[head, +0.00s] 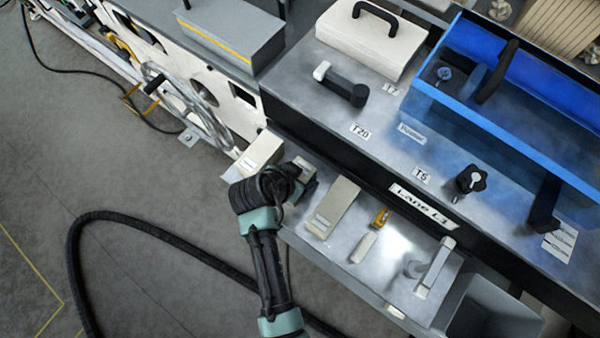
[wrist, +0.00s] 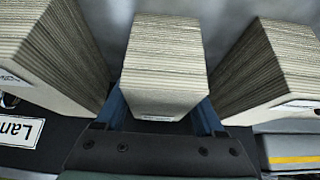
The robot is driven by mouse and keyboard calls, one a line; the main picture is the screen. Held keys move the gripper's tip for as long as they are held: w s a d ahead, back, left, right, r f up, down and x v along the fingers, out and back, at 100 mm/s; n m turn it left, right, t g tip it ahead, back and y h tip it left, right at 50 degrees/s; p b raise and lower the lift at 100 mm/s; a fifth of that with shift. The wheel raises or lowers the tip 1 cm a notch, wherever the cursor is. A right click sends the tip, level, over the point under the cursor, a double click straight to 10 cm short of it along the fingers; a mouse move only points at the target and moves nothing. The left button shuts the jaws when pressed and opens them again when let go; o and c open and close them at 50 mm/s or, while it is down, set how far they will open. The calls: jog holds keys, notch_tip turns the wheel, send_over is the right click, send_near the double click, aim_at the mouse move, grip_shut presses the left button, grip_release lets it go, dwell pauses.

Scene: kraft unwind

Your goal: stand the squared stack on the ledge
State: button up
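In the wrist view, a squared stack of thin buff sheets (wrist: 164,70) lies between the two blue fingers of my gripper (wrist: 164,112). The fingers press close on both sides, with no gap visible. Its near end has a small white label. In the head view my gripper (head: 296,184) is over the ledge (head: 340,245), and this stack (head: 303,166) is partly hidden by the wrist. Whether it rests on the ledge or is slightly raised cannot be told. Similar stacks flank it, one left (head: 261,150) and one right (head: 333,207) in the head view.
On the ledge to the right are a yellow-topped tool (head: 381,217), a small pale block (head: 363,247) and a grey handle (head: 437,262). A grey bin (head: 490,310) stands beyond. The raised bench with the Lane L1 label (head: 421,204) borders the ledge behind.

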jog(key=o, duration=0.4)
jog(key=v, duration=1.2)
jog(key=w+a+r+n+t+y, duration=0.1)
jog(key=w+r+t, duration=0.2)
jog(key=w+r, duration=0.45)
jog(key=w+a+r+n+t+y, duration=0.1)
jog(key=w+r+t+y, duration=0.3)
jog(key=r, duration=0.6)
jog(key=w+d+r+n+t+h, duration=0.1)
jog(key=w+r+t, duration=0.1)
jog(key=r, duration=0.6)
jog(key=w+r+n+t, duration=0.1)
jog(key=w+r+t, duration=0.15)
jog(key=r, duration=0.55)
jog(key=s+d+r+n+t, duration=0.1)
jog(key=s+r+t, duration=0.2)
jog(key=r, duration=0.6)
jog(key=s+d+r+n+t, duration=0.1)
jog(key=s+r+t, duration=0.3)
jog(key=r, duration=0.6)
jog(key=s+d+r+n+t, duration=0.1)
jog(key=s+d+r+t, duration=0.2)
jog(key=r, duration=0.6)
jog(key=shift+s+r, duration=0.35)
jog(key=shift+s, duration=0.65)
